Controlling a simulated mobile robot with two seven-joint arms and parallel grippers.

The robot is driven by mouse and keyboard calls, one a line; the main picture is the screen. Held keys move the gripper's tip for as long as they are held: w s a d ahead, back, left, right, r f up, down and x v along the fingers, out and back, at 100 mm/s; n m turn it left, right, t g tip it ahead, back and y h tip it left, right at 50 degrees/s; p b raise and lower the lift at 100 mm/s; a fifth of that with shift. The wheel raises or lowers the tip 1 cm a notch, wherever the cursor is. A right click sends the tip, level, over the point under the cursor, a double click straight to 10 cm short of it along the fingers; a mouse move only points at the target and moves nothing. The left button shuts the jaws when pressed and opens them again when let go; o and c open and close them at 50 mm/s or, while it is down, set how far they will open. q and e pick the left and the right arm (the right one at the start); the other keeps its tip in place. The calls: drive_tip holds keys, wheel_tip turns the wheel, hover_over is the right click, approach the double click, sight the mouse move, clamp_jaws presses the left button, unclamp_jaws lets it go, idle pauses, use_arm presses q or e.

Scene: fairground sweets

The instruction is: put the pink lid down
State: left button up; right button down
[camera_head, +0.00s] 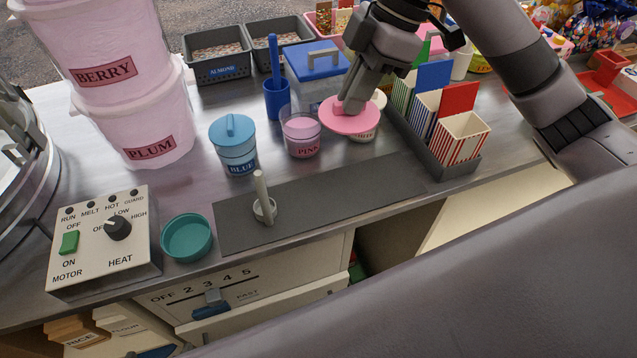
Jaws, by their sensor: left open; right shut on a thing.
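The pink lid (358,124) is a flat disc held in my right gripper (350,106), which is shut on it. The lid hangs right of the open pink tub (302,138), which shows pink contents and a "PINK" label. In the view it partly covers a white-lidded tub (379,99) behind or below it. I cannot tell whether the lid touches that tub. My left gripper is not in view.
Left of the pink tub stands the blue tub (236,157) with its lid on. In front lie a dark mat (320,200) with a white upright tool (263,195), and a teal dish (187,238). Striped boxes (460,140) stand in a grey rack at right. The mat's right part is clear.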

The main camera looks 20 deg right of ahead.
drive_tip(key=shift+w+a+r+n, duration=0.3)
drive_tip(key=shift+r+n, duration=0.05)
drive_tip(key=shift+n, duration=0.05)
wheel_tip(320, 180, down, 20)
drive_tip(key=shift+r+b, duration=0.1)
drive_tip(key=shift+b, duration=0.35)
drive_tip(key=c, duration=1.2)
unclamp_jaws()
drive_tip(key=v, duration=1.2)
drive_tip(key=shift+w, duration=0.25)
